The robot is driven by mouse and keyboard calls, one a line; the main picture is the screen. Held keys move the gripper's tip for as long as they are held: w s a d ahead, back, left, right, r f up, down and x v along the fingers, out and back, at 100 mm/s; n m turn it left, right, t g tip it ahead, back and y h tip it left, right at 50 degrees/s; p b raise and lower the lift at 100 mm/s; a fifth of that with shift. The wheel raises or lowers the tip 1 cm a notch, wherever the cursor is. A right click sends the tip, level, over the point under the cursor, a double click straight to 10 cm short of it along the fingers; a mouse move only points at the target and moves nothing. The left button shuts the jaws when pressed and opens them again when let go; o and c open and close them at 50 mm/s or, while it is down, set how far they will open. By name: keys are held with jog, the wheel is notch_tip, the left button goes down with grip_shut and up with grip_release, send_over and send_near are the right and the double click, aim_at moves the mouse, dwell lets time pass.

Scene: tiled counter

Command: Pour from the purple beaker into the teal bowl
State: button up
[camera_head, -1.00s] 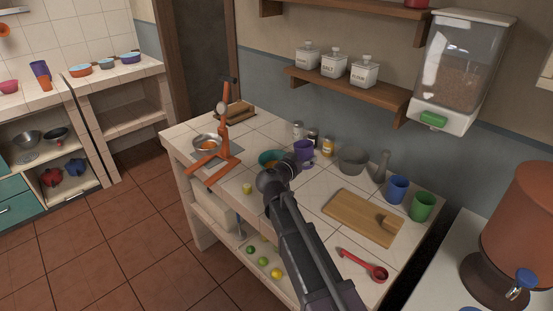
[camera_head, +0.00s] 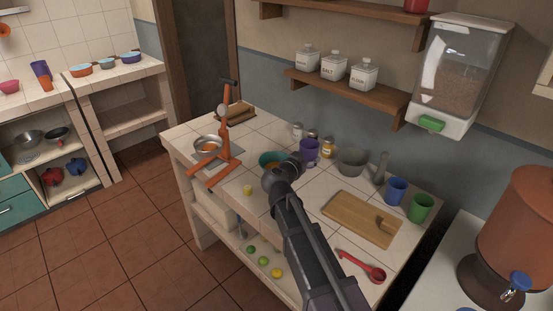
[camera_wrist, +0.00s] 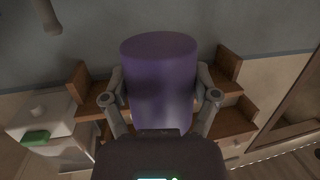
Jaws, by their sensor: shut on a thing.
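The purple beaker (camera_head: 310,151) is beside my gripper (camera_head: 298,160) over the counter and looks roughly upright. In the wrist view the beaker (camera_wrist: 160,85) fills the space between my two fingers (camera_wrist: 160,103), which are shut on its sides. Its contents cannot be seen. The teal bowl (camera_head: 267,157) sits on the tiled counter just left of the beaker. My wrist hides the front right part of the bowl.
An orange juicer (camera_head: 222,145) stands left of the bowl. Small jars (camera_head: 327,148) and a grey bowl (camera_head: 352,161) stand behind and right. A cutting board (camera_head: 355,218), blue cup (camera_head: 396,190) and green cup (camera_head: 421,207) are at the right. A yellow cup (camera_head: 247,190) sits near the front edge.

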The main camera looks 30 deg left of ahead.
aim_at(309, 141)
jog(key=shift+r+p, duration=1)
jog(key=shift+r, duration=0.25)
jog(key=shift+w+r+p, duration=0.1)
jog(key=shift+r+p, duration=1.65)
